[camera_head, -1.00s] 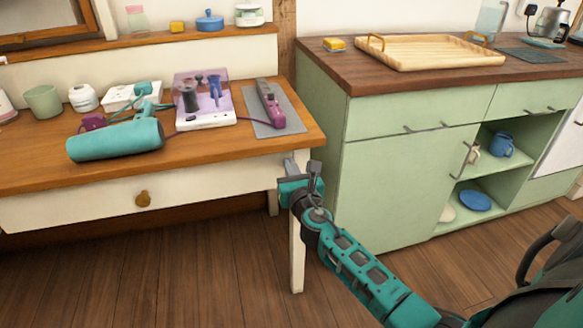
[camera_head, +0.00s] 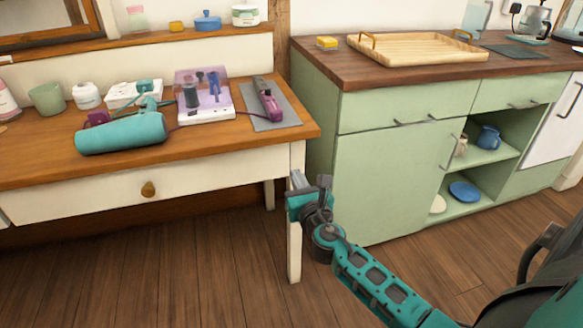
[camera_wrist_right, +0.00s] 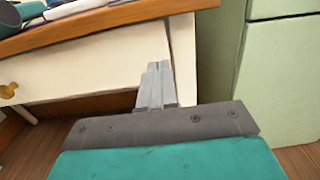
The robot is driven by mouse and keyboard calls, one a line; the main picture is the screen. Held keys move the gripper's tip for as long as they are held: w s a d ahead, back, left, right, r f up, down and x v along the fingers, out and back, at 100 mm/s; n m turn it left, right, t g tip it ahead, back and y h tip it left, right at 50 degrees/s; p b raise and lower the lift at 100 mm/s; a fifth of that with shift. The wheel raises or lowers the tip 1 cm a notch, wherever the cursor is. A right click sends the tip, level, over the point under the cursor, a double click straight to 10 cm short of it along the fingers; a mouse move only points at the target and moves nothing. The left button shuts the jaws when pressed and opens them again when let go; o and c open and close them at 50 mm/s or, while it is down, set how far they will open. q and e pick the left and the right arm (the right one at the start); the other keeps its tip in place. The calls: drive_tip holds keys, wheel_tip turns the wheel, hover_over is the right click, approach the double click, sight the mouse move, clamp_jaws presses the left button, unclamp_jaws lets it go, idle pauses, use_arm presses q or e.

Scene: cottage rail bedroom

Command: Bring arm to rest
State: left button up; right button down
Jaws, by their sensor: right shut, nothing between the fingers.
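My right gripper (camera_head: 298,180) is shut and empty. In the head view it hangs in front of the right front corner of the wooden table (camera_head: 215,158), below the level of its top. My teal right arm (camera_head: 375,278) reaches up to it from the lower right. In the right wrist view the two grey fingers of the gripper (camera_wrist_right: 157,85) lie together, with the cream table front and leg behind them. My left gripper is not in view.
A teal hair dryer (camera_head: 122,135), a boxed set (camera_head: 203,95) and a purple straightener on a grey mat (camera_head: 285,112) lie on the table. A green cabinet (camera_head: 385,180) with a wooden tray (camera_head: 415,52) stands at right. Floor in front is clear.

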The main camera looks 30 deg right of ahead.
drive_tip(key=shift+v, duration=2.8)
